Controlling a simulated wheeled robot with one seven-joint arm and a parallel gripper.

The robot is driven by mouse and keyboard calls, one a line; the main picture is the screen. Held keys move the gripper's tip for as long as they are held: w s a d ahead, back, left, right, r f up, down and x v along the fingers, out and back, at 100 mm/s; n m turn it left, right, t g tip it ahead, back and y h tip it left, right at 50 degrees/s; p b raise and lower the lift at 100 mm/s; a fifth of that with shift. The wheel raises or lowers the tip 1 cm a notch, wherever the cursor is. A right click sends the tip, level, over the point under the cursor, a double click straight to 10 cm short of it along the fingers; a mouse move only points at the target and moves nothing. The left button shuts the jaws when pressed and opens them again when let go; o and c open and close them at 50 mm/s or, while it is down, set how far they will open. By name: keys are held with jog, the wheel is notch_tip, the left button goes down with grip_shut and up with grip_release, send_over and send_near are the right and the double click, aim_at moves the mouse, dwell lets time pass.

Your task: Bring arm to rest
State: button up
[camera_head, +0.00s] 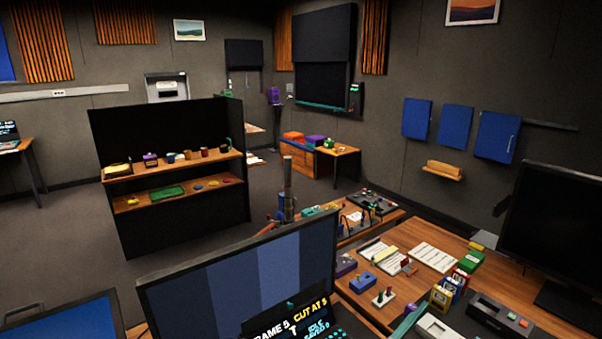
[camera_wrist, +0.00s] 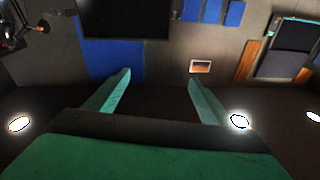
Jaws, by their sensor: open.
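My gripper (camera_wrist: 158,78) shows in the wrist view with its two green fingers spread wide apart. Nothing is between the fingers; they point toward a grey wall with blue panels and a small picture. The wrist view looks upside down, with bright ceiling lights low in the frame. I cannot make out my gripper in the head view. A screen (camera_head: 290,315) at the bottom of the head view carries the lettering "FRAME 5", "CUT AT 5", "IDLE" and "SAVED 0". I cannot clearly make out a trackball.
A large striped monitor (camera_head: 240,275) stands in front. A wooden desk (camera_head: 450,235) at right holds papers, boxes and small devices, with a dark monitor (camera_head: 560,225) at its right end. A black shelf unit (camera_head: 115,225) stands at left. Grey floor is open beyond it.

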jog(key=s+a+f+n+t+y, duration=0.35)
jog(key=a+f+n+y, duration=0.3)
jog(key=f, duration=0.25)
jog(key=s+a+f+n+t+y, duration=0.2)
jog(key=s+a+f+n+y, duration=0.3)
jog(key=a+f+n, duration=0.3)
jog(key=s+a+f+m+g+y, duration=0.1)
jog(key=s+a+f, duration=0.2)
jog(key=s, duration=0.4)
jog(key=s+a+f+m+y, duration=0.1)
jog(key=s+a+f, duration=0.2)
jog(key=s+a, duration=0.2)
jog(key=s+a+f+m+g+y, duration=0.1)
jog(key=s+a+f, duration=0.2)
jog(key=s, duration=0.8)
jog(key=shift+a+g, duration=0.35)
jog(key=shift+a, duration=0.45)
jog(key=shift+f+m+y, duration=0.1)
jog(key=shift+m+y, duration=0.15)
jog(key=shift+c, duration=0.3)
